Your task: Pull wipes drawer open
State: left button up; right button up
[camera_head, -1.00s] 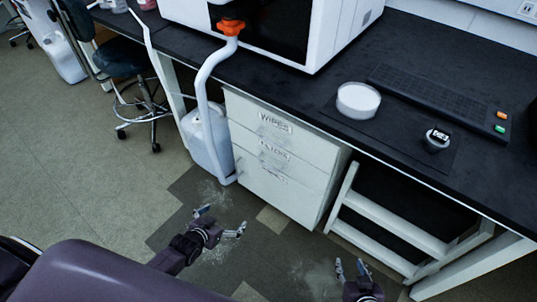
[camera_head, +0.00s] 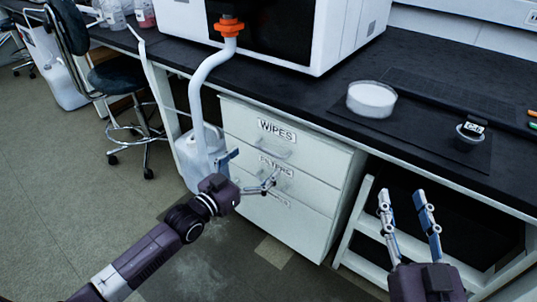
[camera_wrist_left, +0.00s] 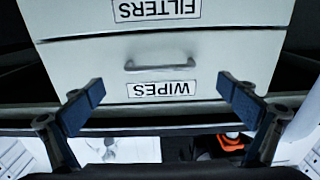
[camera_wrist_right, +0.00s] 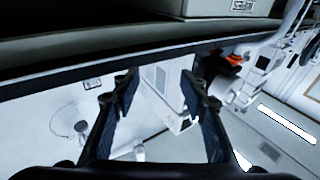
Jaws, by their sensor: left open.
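The wipes drawer (camera_head: 284,140) is the top drawer of a white cabinet under the black bench, with a WIPES label and a bar handle; it looks closed. In the left wrist view the image is upside down, and the wipes drawer's handle (camera_wrist_left: 160,64) sits between and beyond the open fingers. My left gripper (camera_head: 249,171) is open and empty in front of the cabinet, apart from the handle; it also shows in the left wrist view (camera_wrist_left: 158,100). My right gripper (camera_head: 408,205) is open and empty, right of the cabinet, in front of the open shelf bay.
The filters drawer (camera_head: 320,190) and a third drawer lie below. A white hose (camera_head: 202,90) runs down to a jug (camera_head: 190,158) left of the cabinet. A stool (camera_head: 125,78) stands further left. A white dish (camera_head: 371,99) is on the bench (camera_head: 300,97).

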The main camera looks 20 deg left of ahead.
aim_at(268, 151)
pick_arm(q)
jog(key=shift+b+x, duration=0.85)
jog(key=shift+x, duration=2.1)
pick_arm(e)
jog(key=s+r+t+y, duration=0.1)
jog(key=s+r+t, duration=0.2)
jog(key=r, duration=0.6)
jog(key=shift+s+t+y, duration=0.35)
jog(key=shift+t+y, duration=0.05)
jog(key=shift+t, duration=0.7)
pick_arm(q)
jog(key=shift+c, duration=0.4)
pick_arm(e)
jog(key=shift+a, duration=0.1)
